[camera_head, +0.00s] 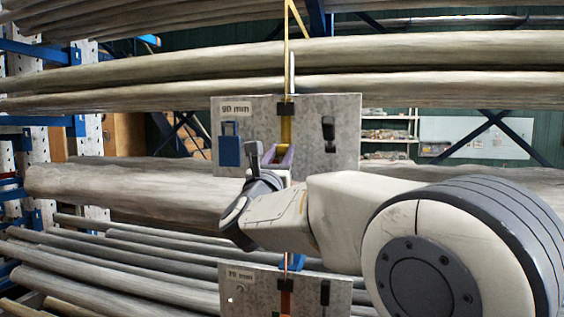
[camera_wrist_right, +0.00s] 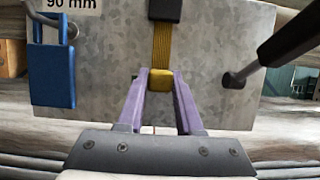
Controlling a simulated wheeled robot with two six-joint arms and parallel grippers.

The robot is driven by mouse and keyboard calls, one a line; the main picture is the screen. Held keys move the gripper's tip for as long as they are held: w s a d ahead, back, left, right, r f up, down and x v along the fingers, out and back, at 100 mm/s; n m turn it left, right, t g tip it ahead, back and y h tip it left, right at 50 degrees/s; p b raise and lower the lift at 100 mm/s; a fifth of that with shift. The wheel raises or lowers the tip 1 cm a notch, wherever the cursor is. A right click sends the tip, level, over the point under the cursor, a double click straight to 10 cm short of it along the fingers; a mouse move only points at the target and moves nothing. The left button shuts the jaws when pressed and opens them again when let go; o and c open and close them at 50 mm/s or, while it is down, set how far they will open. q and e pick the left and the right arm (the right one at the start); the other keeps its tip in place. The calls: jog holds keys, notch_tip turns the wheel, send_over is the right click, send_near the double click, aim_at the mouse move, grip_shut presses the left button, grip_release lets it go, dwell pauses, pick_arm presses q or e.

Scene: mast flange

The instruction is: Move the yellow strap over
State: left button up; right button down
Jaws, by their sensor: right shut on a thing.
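The yellow strap (camera_head: 286,125) hangs down the front of the upper grey metal plate (camera_head: 345,120) in the head view, coming from above. A black clip (camera_head: 285,108) crosses it near the plate's top. In the right wrist view the strap (camera_wrist_right: 162,45) ends in a thicker yellow end piece (camera_wrist_right: 159,80). My right gripper (camera_head: 278,150) is shut on that end, its purple fingers (camera_wrist_right: 158,85) on either side of it, in front of the plate. My left gripper is in neither view.
A blue padlock (camera_head: 230,145) hangs at the plate's left under a "90 mm" label (camera_head: 236,108). A black lever (camera_head: 328,132) sticks out at its right. A lower plate (camera_head: 250,290) marked "70 mm" hangs below. Long grey poles (camera_head: 130,195) lie behind on blue racking.

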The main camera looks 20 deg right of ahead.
aim_at(286, 121)
notch_tip(286, 121, up, 4)
jog(key=shift+r+b, duration=0.15)
jog(key=shift+b, duration=0.6)
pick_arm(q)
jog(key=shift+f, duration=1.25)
pick_arm(e)
jog(key=shift+s+r, duration=0.1)
jog(key=shift+r, duration=0.55)
jog(key=c, duration=0.6)
grip_release()
jog(key=shift+o, duration=0.2)
jog(key=shift+f, duration=0.1)
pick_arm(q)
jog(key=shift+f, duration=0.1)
